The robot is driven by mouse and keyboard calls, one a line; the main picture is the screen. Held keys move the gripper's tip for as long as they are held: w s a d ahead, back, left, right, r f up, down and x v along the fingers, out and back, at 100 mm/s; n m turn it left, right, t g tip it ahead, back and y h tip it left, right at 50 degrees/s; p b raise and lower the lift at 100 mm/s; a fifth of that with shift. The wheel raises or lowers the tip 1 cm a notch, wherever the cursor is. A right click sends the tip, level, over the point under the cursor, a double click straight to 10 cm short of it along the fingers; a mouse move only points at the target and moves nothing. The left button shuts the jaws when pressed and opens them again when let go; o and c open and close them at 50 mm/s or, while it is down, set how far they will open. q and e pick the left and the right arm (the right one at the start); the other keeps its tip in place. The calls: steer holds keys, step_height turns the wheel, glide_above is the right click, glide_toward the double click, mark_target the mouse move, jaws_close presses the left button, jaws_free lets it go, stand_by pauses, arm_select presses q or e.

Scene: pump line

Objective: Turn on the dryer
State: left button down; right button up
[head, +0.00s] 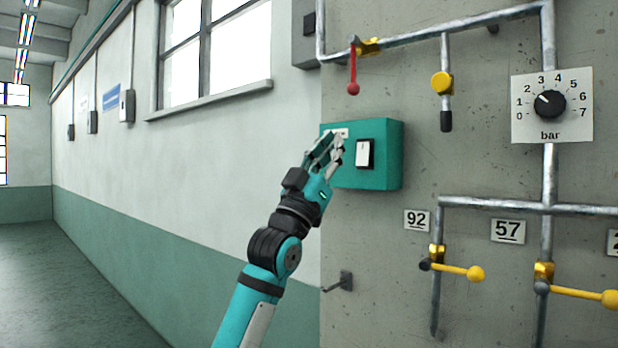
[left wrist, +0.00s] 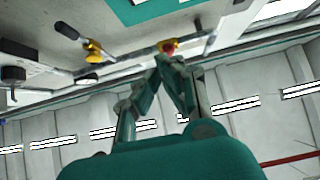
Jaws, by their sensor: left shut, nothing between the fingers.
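A teal switch box (head: 389,150) is mounted on the concrete panel in the head view. On its front is a white rocker switch (head: 364,152) in a black frame; which way it is tipped I cannot tell. A small pale label (head: 342,132) on the box is partly behind my fingers and its text is unreadable. My left gripper (head: 338,140) is shut and empty, in front of the box's left part, left of the rocker. Whether it touches the box I cannot tell. The left wrist view shows the closed fingers (left wrist: 172,62) and part of the teal box (left wrist: 150,9). My right gripper is in neither view.
A bar dial (head: 549,103) is at right. Yellow lever valves (head: 455,270) under number plates (head: 417,220) sit below. A small hook (head: 343,283) sticks out below the box.

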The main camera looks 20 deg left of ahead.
arm_select(q)
steer(key=b+v, duration=0.2)
steer(key=v, duration=0.4)
steer(key=shift+s, duration=0.25)
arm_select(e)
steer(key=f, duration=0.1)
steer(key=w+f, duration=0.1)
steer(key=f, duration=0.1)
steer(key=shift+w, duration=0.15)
arm_select(q)
steer(key=shift+a, duration=0.15)
